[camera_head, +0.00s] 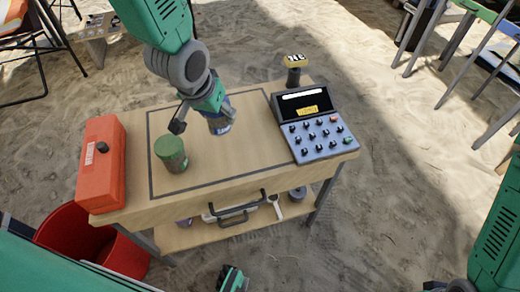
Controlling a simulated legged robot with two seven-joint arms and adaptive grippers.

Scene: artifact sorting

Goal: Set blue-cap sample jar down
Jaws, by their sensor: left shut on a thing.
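My left gripper (205,108) comes in from the top left and is shut on the blue-cap sample jar (222,125). It holds the jar over the marked area of the wooden table (240,158). The gripper covers much of the jar; its blue side and lower end show. The jar looks roughly upright. I cannot tell whether its base touches the table top. A jar with a green cap (171,154) stands to the left and nearer to me, apart from the held jar.
A red box (101,170) stands at the table's left end. A control panel with several knobs (315,133) and a yellow-topped post (294,68) are at the right. A red bucket (68,235) is at the lower left. The marked area's front right is clear.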

